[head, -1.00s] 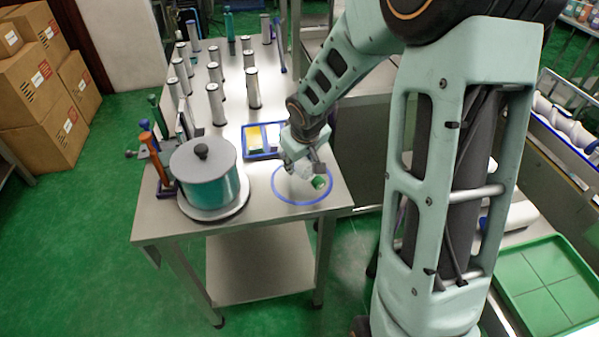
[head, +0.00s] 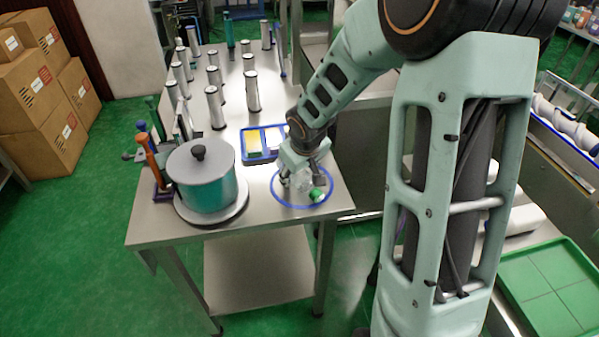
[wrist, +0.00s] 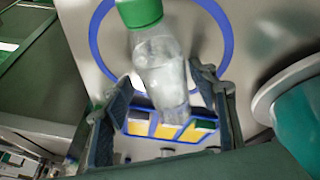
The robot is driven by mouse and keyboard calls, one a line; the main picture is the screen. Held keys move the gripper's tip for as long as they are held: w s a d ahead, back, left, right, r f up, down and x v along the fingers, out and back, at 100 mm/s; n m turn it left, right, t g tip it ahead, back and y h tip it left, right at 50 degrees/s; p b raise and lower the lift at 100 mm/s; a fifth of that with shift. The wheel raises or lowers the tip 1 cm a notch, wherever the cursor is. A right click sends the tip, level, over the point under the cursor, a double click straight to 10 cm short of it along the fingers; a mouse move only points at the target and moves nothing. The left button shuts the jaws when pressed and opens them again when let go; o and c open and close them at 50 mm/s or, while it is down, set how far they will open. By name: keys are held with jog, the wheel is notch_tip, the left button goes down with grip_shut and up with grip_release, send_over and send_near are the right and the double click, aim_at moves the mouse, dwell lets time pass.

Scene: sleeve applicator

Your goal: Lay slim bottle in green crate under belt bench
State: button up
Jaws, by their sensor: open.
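The slim bottle is clear with a green cap (head: 317,194). It is inside the blue ring on the steel table, cap toward the front right, partly hidden by my gripper (head: 302,182). In the wrist view the bottle (wrist: 160,65) lies between the two spread fingers of my gripper (wrist: 165,108), with space on both sides. My gripper is open. I cannot tell whether the bottle rests flat or slightly tilted. A shallow green crate (head: 550,290) shows at the lower right, empty in its visible part and partly cut off by the frame edge and my arm.
A teal pot with a grey lid (head: 205,178) stands left of the ring. A blue tray (head: 264,143) with yellow and white contents lies behind it. Several silver cylinders (head: 252,92) stand farther back. A bench with white bottles (head: 565,125) is at the right.

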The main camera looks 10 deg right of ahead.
jog(key=shift+r, duration=0.25)
jog(key=p+v, duration=0.5)
jog(key=v, duration=0.7)
jog(key=shift+o, duration=0.6)
